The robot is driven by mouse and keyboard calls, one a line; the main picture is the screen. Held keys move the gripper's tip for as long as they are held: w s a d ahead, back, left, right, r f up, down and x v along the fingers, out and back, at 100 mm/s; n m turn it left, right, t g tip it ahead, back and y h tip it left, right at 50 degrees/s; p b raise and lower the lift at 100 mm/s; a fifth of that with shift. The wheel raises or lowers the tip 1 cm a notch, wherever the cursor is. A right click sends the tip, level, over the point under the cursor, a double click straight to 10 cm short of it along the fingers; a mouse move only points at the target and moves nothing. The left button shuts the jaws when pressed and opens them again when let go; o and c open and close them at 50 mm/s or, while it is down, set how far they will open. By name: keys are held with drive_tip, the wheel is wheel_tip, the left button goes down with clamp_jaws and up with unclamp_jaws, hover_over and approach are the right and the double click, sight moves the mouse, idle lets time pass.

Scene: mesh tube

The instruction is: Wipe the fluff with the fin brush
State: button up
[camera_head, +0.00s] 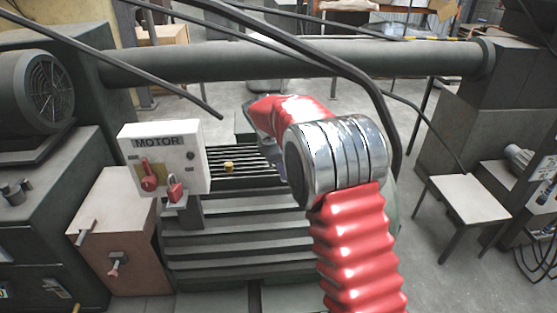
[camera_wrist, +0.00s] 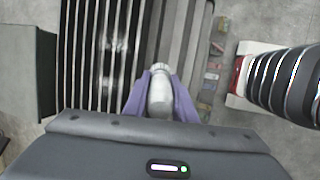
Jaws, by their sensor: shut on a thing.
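My gripper (camera_wrist: 161,74) has purple fingers shut on a pale grey, rounded object with a whitish tip, apparently the fin brush (camera_wrist: 160,97). Its bristles cannot be made out. In the wrist view the dark parallel fins (camera_wrist: 92,60) lie left of the gripper. Pale patches show on the fins; I cannot tell whether they are fluff or shine. In the head view the finned, slatted block (camera_head: 245,153) stands in the middle, and my arm hides most of the gripper at its right end. Whether the brush touches the fins is unclear.
A white MOTOR switch box (camera_head: 165,160) with a red lever and red padlock stands left of the fins. A small yellow knob (camera_head: 228,167) sits near the fins. A thick horizontal pipe (camera_head: 270,60) crosses behind.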

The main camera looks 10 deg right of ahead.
drive_tip(key=s+d+f+m+g, duration=0.2)
drive_tip(key=s+m, duration=0.5)
drive_tip(key=m, duration=0.1)
drive_tip(key=s+d+f+m+g, duration=0.2)
drive_tip(key=s+m+g, duration=0.1)
drive_tip(key=s+m, duration=0.5)
drive_tip(key=shift+d+m+y, duration=0.3)
drive_tip(key=shift+d+m, duration=0.1)
drive_tip(key=shift+m, duration=0.3)
